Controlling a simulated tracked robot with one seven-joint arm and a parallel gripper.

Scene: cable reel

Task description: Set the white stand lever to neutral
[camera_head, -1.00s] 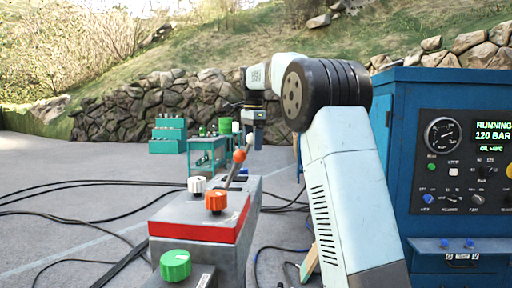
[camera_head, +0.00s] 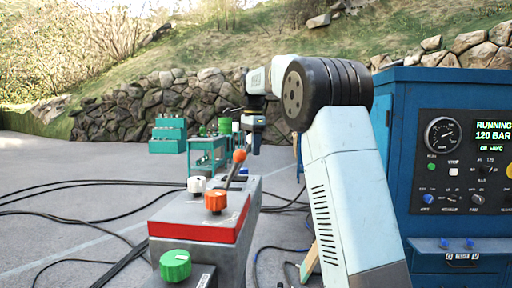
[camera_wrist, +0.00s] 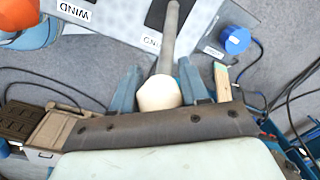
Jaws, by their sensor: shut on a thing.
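The white stand lever shows in the wrist view as a grey shaft (camera_wrist: 171,32) ending in a white ball knob (camera_wrist: 158,94). My gripper (camera_wrist: 160,84) has one blue finger on each side of the knob and is shut on it. In the head view my gripper (camera_head: 254,146) points down behind the grey console (camera_head: 240,232); the white knob there is hidden or too small to tell. An orange-balled lever (camera_head: 239,156) stands tilted on the console in front of it.
The console carries a white knob (camera_head: 196,185), an orange knob (camera_head: 215,201) and, on a nearer box, a green knob (camera_head: 175,265). A blue power unit (camera_head: 400,150) stands at right. Cables (camera_head: 80,222) lie on the ground. A blue knob (camera_wrist: 236,40) is near the gripper.

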